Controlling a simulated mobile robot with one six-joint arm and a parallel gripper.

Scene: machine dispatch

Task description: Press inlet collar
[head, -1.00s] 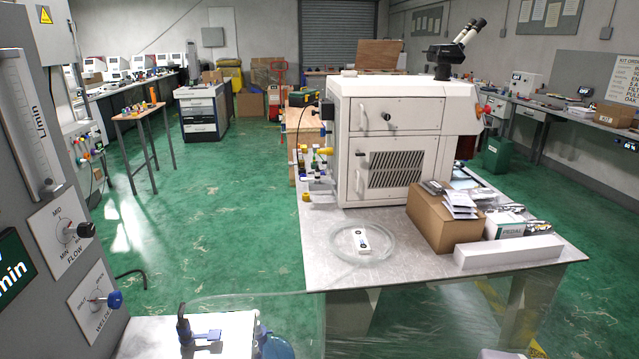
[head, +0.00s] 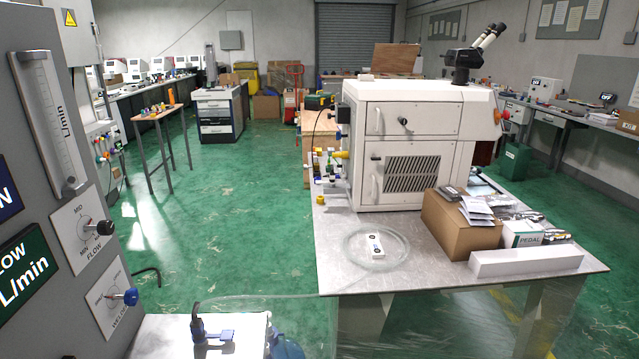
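A large white machine (head: 415,140) with a microscope on top stands on a metal table. Small coloured fittings (head: 328,165), blue, yellow and green, cluster at its left side; I cannot tell whether one of them is the inlet collar. A yellow fitting (head: 341,155) sticks out from the machine's left edge. A clear round dish (head: 352,258) with a small white block (head: 376,246) lies on the table in front of it. My gripper is not in view.
The metal table (head: 335,225) also bears a brown carton (head: 450,225) and a long white box (head: 525,263). A grey panel (head: 50,150) with dials stands close at left. Green floor (head: 240,220) is open between panel and table.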

